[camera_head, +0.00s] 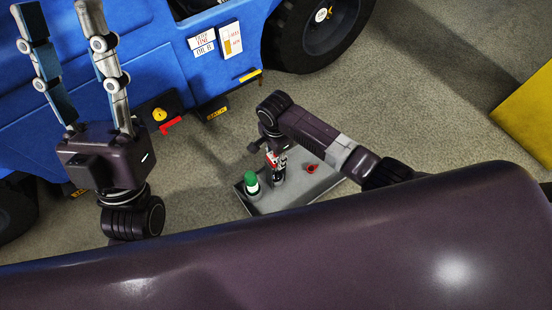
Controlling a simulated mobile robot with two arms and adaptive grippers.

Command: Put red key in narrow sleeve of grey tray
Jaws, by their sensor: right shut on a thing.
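The grey tray (292,195) stands on the floor at the middle of the head view. My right gripper (278,178) points down over its back left part and is shut on a red thing (269,160), which looks like the red key. The fingers cover most of it, and I cannot tell whether its lower end is in a sleeve. A green-topped white cylinder (251,184) stands at the tray's left. A small red ring-like piece (311,168) with a dark centre is at the tray's right. My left gripper (58,8) is open and empty at upper left, fingers pointing up.
A blue vehicle (150,60) with a black wheel (318,30) fills the upper left, with a red bracket (171,125) and yellow fitting (158,114) on its side. A yellow block (525,115) is at far right. Open floor (430,110) lies between.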

